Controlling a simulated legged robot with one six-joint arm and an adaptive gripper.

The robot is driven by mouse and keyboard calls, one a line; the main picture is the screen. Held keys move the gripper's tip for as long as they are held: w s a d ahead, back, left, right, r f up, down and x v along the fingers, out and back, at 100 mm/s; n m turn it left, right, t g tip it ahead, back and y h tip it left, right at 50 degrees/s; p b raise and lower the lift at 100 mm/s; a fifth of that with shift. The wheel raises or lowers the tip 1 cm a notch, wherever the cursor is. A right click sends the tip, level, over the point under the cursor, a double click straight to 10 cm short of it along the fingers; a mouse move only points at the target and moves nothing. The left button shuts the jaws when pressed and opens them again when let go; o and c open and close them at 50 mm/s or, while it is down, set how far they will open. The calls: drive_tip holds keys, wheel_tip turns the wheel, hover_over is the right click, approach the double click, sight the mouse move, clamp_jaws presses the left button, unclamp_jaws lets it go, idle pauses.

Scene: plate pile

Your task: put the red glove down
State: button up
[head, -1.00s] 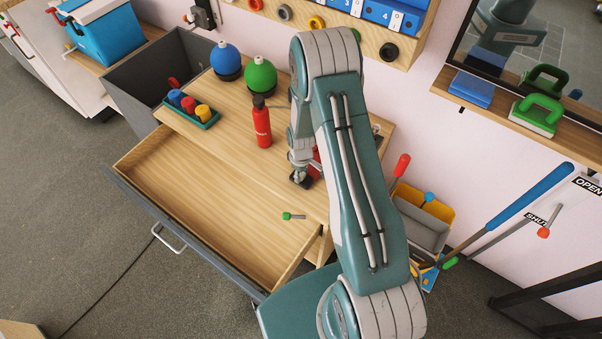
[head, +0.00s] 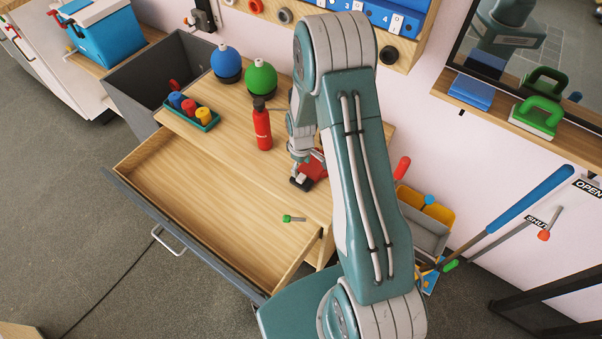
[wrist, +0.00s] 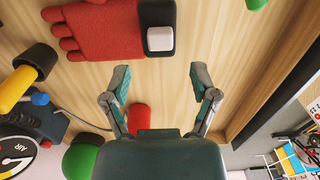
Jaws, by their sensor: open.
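The red glove (head: 315,168) lies on the wooden worktop (head: 225,138), partly hidden behind my arm in the head view. In the wrist view, the glove (wrist: 110,32) lies flat with its fingers to the left. Its black cuff carries a white square block (wrist: 160,39). My gripper (wrist: 158,78) is open and empty, its two fingers spread apart just off the cuff and not touching it. In the head view, my gripper (head: 306,160) is over the worktop beside the glove, with its fingertips hard to make out.
A red bottle (head: 262,128), green ball (head: 260,77) and blue ball (head: 226,62) stand behind left. A tray of colored pegs (head: 207,121) sits at the left edge. A small green-ended tool (head: 291,218) lies in front.

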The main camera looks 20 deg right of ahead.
drive_tip(key=s+a+r+m+t, duration=0.1)
drive_tip(key=s+a+r+m, duration=0.15)
drive_tip(key=r, duration=1.05)
drive_tip(key=s+a+r+m+t, duration=0.15)
drive_tip(key=s+r, duration=0.25)
drive_tip(key=r, duration=1)
drive_tip(key=s+a+r+m+t, duration=0.1)
drive_tip(key=s+r, duration=0.4)
drive_tip(key=s, duration=0.3)
drive_tip(key=s+a+r+m+t, duration=0.1)
drive_tip(key=s+r+t, duration=0.1)
drive_tip(key=s+r, duration=0.3)
drive_tip(key=s, duration=0.3)
drive_tip(key=shift+r+m, duration=0.35)
drive_tip(key=shift+m, duration=0.05)
